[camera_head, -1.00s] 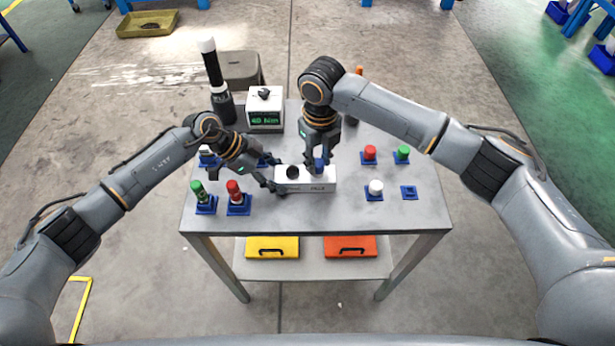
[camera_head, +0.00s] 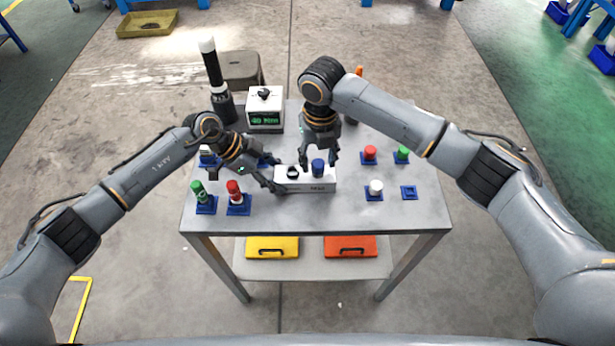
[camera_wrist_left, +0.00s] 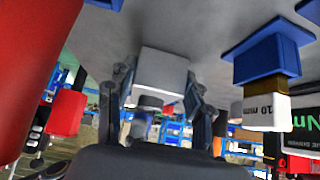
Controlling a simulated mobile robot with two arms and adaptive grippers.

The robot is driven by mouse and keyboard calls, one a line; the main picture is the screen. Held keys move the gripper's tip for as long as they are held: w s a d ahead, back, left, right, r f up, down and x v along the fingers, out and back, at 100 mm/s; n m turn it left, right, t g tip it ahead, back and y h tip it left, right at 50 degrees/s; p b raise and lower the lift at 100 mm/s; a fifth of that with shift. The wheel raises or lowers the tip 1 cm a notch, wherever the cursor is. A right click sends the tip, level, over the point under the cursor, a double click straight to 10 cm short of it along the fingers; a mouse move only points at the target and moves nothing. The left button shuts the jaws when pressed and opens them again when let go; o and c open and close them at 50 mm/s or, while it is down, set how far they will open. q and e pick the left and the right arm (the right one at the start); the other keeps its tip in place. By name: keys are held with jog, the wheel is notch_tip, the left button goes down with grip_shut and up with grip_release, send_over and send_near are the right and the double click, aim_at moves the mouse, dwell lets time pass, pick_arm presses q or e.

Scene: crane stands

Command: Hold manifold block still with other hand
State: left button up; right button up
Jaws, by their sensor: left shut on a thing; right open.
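The white manifold block (camera_head: 304,187) lies near the middle of the table, with a black round fitting (camera_head: 292,172) on its left part and a blue cap (camera_head: 318,167) standing on its right part. My left gripper (camera_head: 279,182) is shut on the block's left end. The left wrist view also shows the block (camera_wrist_left: 161,70) between the two fingers (camera_wrist_left: 158,100). My right gripper (camera_head: 318,157) points down over the block, open, with its fingers apart around the blue cap.
Red (camera_head: 234,191) and green (camera_head: 198,192) pieces stand in blue holders at the left. Red (camera_head: 370,153), green (camera_head: 403,153) and white (camera_head: 376,187) pieces stand at the right, beside an empty blue holder (camera_head: 409,192). A white display box (camera_head: 265,108) stands behind.

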jog(key=m, duration=1.3)
jog(key=shift+a+m, duration=0.1)
jog(key=shift+m, duration=0.2)
jog(key=m, duration=1.3)
jog(key=shift+c, duration=0.2)
grip_shut()
jog(key=shift+r, duration=0.15)
